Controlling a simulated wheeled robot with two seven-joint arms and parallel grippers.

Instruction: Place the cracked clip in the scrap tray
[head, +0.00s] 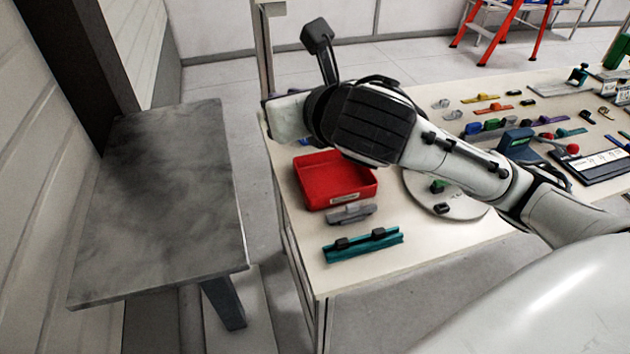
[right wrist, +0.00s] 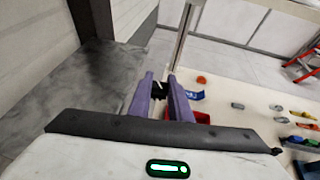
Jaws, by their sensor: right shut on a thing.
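My right gripper (right wrist: 161,80) shows in the right wrist view with two purple fingers shut on a small black clip (right wrist: 159,92). The clip is mostly hidden between the fingers, and no crack can be made out. In the head view my right arm reaches across the table, and its fingers and the clip are hidden behind the wrist. The red scrap tray (head: 335,183) stands on the table's left end, below the wrist, and its visible inside looks empty. It also shows in the right wrist view (right wrist: 202,118), partly behind the right finger. My left gripper is not in view.
A grey holder (head: 351,213) and a teal rail with black clips (head: 363,245) lie in front of the tray. A round plate (head: 455,207) with small parts is under my arm. Several coloured parts lie farther right. A grey side table (head: 160,200) at left is bare.

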